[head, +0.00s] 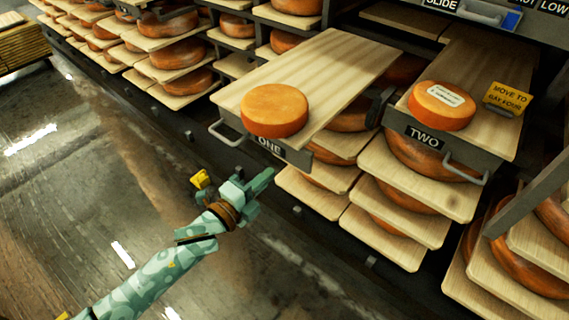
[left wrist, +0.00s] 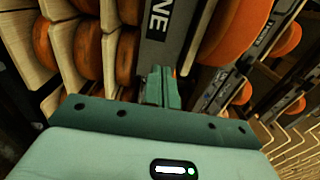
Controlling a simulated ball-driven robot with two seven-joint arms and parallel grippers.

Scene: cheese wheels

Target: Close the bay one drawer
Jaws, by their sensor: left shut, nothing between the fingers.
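The bay one drawer (head: 335,66) is a pale wooden board with a dark front labelled ONE. It stands pulled out from the rack, with a metal handle (head: 226,136) at the left of its front. One orange cheese wheel (head: 274,109) sits on it near the front. My left gripper (head: 266,178) is shut and empty, in front of and below the drawer's label end, apart from it in the head view. In the left wrist view the shut fingers (left wrist: 163,86) point toward the drawer front (left wrist: 160,38) with its label. My right gripper is not in view.
Drawer TWO (head: 470,75) is also out, at the right, carrying a labelled cheese wheel (head: 442,106) and a yellow sign (head: 508,98). Shelves of cheese wheels (head: 390,212) stand below both drawers. The floor (head: 90,170) at the left is clear.

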